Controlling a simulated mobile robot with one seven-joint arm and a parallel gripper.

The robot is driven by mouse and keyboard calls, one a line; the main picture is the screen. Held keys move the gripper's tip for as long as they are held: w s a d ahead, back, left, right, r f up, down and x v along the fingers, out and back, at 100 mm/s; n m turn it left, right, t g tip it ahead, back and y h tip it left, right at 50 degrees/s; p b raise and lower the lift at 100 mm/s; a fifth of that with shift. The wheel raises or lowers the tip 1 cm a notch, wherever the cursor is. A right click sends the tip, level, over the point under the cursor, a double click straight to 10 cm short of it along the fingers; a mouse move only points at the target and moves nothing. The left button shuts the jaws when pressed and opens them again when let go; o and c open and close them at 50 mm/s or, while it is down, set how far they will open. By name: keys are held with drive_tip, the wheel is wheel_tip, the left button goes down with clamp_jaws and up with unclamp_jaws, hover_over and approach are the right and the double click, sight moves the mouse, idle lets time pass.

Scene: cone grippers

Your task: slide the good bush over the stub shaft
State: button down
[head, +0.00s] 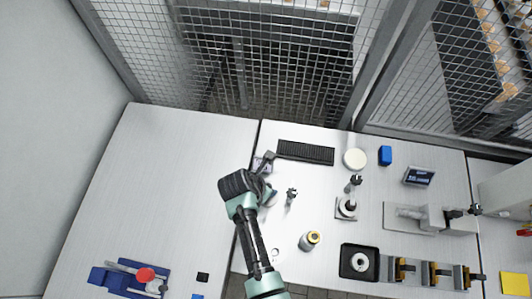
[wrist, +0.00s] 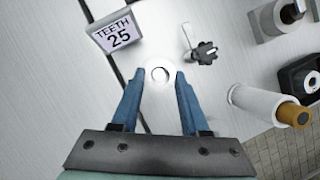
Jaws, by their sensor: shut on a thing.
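My gripper (wrist: 159,75) points down at the table with its blue fingertips on either side of a small pale ring (wrist: 159,67), which looks like a bush with a round hole. The fingers are shut on it. In the head view my gripper (head: 268,188) is left of the table's middle, and the wrist hides most of the ring. An upright pale post on a square base plate (head: 340,215), which may be the stub shaft, stands to the right of my gripper. A black tray (head: 344,272) further right and nearer holds another pale ring (head: 360,262).
A "TEETH 25" sign (wrist: 118,38) stands close beside my gripper. A black ribbed strip (head: 305,152) lies behind. The left table is mostly clear; a mesh fence borders the back.

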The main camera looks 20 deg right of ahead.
drive_tip(key=shift+f+b, duration=1.5)
drive_tip(key=shift+f, duration=0.75)
drive_tip(key=shift+c, duration=1.6)
unclamp_jaws()
drive_tip(key=shift+r, duration=0.1)
drive_tip(key=v, duration=1.3)
